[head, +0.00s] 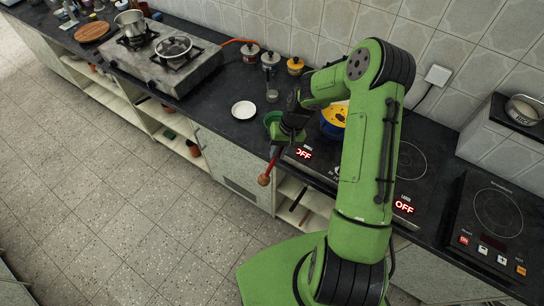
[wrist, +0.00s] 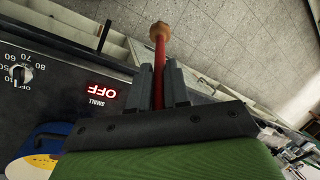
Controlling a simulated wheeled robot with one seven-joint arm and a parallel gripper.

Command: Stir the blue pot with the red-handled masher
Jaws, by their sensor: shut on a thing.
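My gripper (head: 284,140) is shut on the red handle of the masher (head: 271,164), in front of the counter edge. The handle's brown knob end points down and out over the floor in the head view. In the wrist view the red handle (wrist: 160,65) stands between the two dark fingers of my gripper (wrist: 158,85). The masher's head is hidden. The blue pot (head: 327,128), with yellow inside, sits on the cooktop just right of my gripper, partly covered by my arm. Its blue rim (wrist: 45,132) shows at the lower left of the wrist view.
A white plate (head: 244,110), a glass (head: 272,92) and lidded jars (head: 270,60) stand on the counter. A gas stove (head: 160,62) with pots is at left, another hob (head: 497,215) at right. The floor in front is clear.

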